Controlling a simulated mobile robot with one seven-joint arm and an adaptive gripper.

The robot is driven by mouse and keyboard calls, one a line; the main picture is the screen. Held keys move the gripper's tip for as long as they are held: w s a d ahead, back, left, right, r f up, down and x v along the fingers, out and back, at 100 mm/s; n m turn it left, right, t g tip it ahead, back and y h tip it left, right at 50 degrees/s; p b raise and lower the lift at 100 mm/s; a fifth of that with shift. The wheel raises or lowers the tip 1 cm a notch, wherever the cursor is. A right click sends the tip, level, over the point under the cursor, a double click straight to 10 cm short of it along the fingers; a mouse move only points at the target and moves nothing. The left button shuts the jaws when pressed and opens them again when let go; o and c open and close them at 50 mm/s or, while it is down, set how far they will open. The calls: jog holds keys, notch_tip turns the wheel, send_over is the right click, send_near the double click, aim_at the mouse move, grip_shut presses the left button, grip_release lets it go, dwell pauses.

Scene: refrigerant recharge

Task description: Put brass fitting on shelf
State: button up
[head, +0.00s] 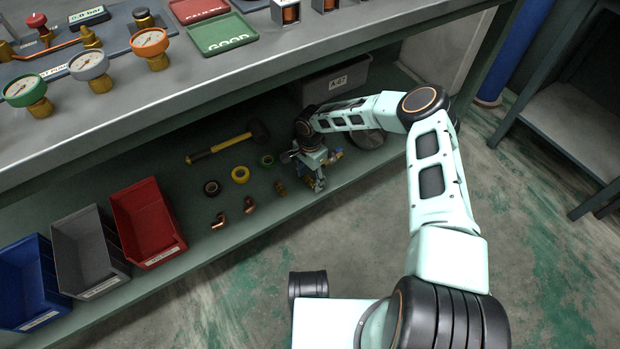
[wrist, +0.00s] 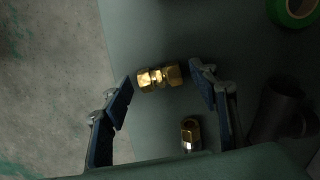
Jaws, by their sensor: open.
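A brass fitting (wrist: 159,76) with hex ends lies on the green lower shelf (wrist: 185,30), between the fingertips of my gripper (wrist: 161,78) in the wrist view. The fingers are spread with a gap on each side of it. In the head view my gripper (head: 317,181) points down over the shelf near its front edge.
A red bin (head: 147,222), grey bin (head: 88,252) and blue bin (head: 25,285) stand farther left. A grey bin (head: 337,84) stands behind. The workbench top (head: 215,88) overhangs the shelf.

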aim_at(310, 180)
notch_tip(310, 180, up, 7)
jog(key=p, duration=0.2)
jog(key=shift+r+p, duration=0.2)
jog(key=shift+p, duration=0.1)
